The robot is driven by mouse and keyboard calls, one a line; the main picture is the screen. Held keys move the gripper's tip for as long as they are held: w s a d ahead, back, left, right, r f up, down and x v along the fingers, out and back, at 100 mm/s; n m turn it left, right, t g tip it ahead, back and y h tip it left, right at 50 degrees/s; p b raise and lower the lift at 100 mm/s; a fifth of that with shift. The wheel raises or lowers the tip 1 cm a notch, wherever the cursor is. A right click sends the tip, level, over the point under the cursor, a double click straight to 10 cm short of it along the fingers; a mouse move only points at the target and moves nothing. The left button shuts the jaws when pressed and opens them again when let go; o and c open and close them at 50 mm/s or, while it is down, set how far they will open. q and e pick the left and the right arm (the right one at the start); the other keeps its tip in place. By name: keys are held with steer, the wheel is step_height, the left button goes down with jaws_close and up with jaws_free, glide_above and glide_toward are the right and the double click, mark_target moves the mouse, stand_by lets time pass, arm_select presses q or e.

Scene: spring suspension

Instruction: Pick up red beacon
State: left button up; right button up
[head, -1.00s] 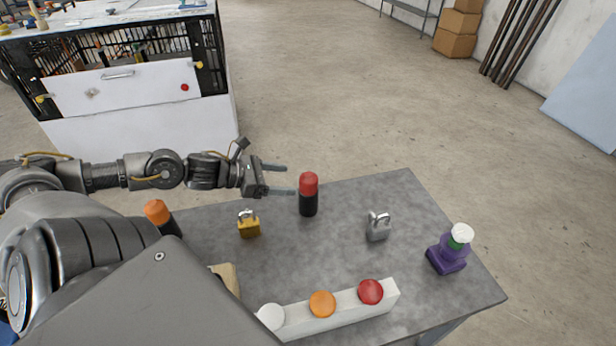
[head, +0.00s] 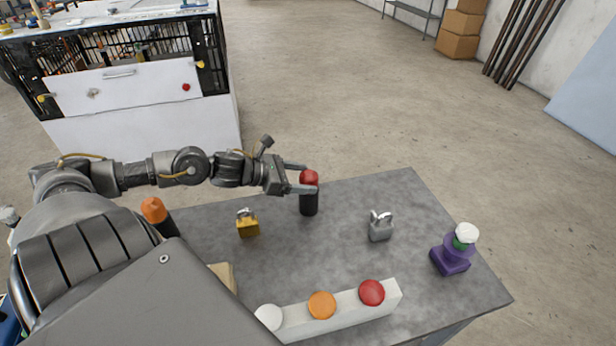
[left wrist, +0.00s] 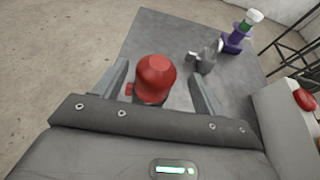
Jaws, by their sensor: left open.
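The red beacon (head: 308,192), a black cylinder with a red cap, stands upright near the back edge of the grey table. In the left wrist view its red top (left wrist: 155,78) sits between my two fingers. My left gripper (head: 302,179) is open, with one finger on each side of the beacon's red cap. In the left wrist view gaps show between the cap and the fingers, so it does not look gripped. The beacon's lower body is mostly hidden there. My right gripper is not in view.
On the table (head: 285,265) are a yellow padlock (head: 248,227), a silver padlock (head: 381,229), a purple stand (head: 451,259) and a white block (head: 345,315) with coloured buttons. An orange-topped beacon (head: 154,211) stands at left. The table between the padlocks is clear.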

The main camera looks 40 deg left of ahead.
mark_target(315, 178)
arm_select(q)
steer(key=x, duration=0.1)
steer(key=p+x, duration=0.1)
steer(key=shift+w, duration=0.5)
steer(key=shift+w+d+f, duration=0.4)
steer(key=shift+w+f, duration=0.1)
steer(key=shift+c, duration=0.4)
steer(key=c, duration=1.3)
steer(key=shift+c, duration=0.2)
